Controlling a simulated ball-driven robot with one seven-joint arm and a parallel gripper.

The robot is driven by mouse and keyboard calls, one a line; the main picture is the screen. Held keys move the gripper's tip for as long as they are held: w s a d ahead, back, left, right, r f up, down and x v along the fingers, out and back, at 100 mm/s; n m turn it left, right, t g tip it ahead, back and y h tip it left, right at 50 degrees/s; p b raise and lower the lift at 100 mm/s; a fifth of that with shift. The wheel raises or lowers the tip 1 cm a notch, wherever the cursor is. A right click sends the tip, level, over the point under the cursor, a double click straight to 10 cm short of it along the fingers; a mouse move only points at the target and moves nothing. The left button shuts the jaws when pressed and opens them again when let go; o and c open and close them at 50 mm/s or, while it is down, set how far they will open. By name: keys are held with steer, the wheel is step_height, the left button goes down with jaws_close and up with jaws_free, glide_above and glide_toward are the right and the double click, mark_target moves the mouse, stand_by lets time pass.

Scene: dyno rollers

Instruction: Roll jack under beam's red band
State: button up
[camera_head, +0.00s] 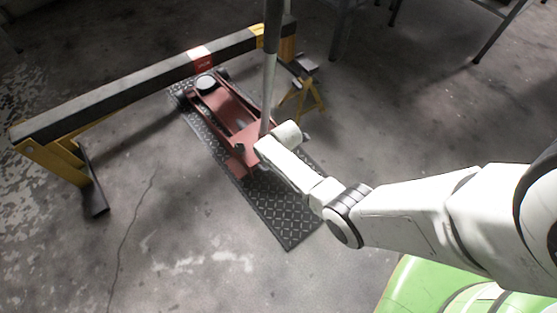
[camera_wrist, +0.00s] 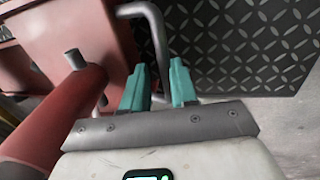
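The red floor jack (camera_head: 228,112) sits on a dark diamond-plate mat. Its round grey saddle (camera_head: 206,82) shows just below the beam's red band (camera_head: 201,56) in the head view, on the near side of the beam (camera_head: 120,95) and not covered by it. The jack's long lever (camera_head: 268,85) stands up steeply. My gripper (camera_wrist: 159,75) is low at the jack's near end. In the wrist view its teal fingers flank a bent grey metal bar (camera_wrist: 158,40) on the red jack body (camera_wrist: 75,35), with hardly any gap. In the head view the fingers are hidden.
The diamond-plate mat (camera_head: 275,215) extends from the beam toward me. Yellow trestle legs (camera_head: 58,160) hold the beam at left, and another yellow trestle (camera_head: 300,90) stands right of the jack. Dark table legs (camera_head: 500,35) are at upper right. The concrete floor at left is clear.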

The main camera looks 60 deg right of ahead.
steer(key=shift+o, duration=1.4)
steer(key=shift+s+f, duration=0.1)
steer(key=p+v, duration=0.7)
steer(key=v, duration=0.4)
